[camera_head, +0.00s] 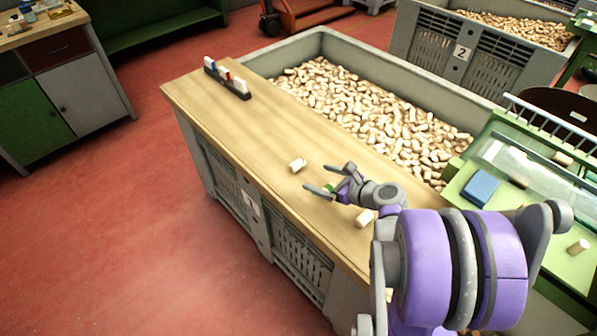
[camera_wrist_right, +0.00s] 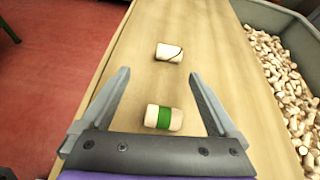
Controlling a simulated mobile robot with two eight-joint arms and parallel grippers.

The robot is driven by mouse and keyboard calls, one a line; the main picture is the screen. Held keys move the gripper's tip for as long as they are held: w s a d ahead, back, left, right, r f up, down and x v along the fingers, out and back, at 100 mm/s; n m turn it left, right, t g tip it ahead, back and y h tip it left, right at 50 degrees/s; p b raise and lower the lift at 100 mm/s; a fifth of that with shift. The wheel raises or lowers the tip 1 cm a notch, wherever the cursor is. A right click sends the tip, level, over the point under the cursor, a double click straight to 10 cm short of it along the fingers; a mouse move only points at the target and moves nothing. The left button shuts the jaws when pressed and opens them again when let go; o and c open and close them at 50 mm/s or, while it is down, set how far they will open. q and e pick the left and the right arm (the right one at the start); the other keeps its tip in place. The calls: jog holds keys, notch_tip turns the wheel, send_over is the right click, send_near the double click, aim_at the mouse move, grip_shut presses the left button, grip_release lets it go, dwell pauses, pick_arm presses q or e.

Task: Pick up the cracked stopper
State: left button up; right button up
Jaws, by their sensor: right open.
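The cracked stopper (camera_head: 297,165) lies on its side on the wooden board. In the right wrist view the pale stopper (camera_wrist_right: 168,53) shows a dark crack line, just beyond my fingertips. My right gripper (camera_head: 318,179) is open; its fingers also show in the wrist view (camera_wrist_right: 160,74). A green-banded stopper (camera_wrist_right: 164,117) lies between the bases of the fingers, and I cannot tell whether it touches them. In the head view that stopper (camera_head: 329,187) is mostly hidden by the fingers. My left gripper is not in view.
Another stopper (camera_head: 364,218) lies behind my right gripper. A dark rack with coloured pieces (camera_head: 228,80) stands at the board's far end. A grey crate of stoppers (camera_head: 322,38) borders the board. A green bench with a blue block (camera_head: 480,188) is at right. The board between is clear.

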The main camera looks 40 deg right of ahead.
aim_at(299, 164)
jog(key=shift+m+t, duration=0.3)
jog(key=shift+m, duration=0.4)
jog(key=w, duration=0.1)
jog(key=w+f, duration=0.1)
jog(key=w, duration=0.1)
jog(key=w+d, duration=0.1)
jog(key=w, duration=0.1)
jog(key=shift+f, duration=0.3)
jog(key=x, duration=0.6)
jog(key=shift+b, duration=0.35)
jog(key=c, duration=1.4)
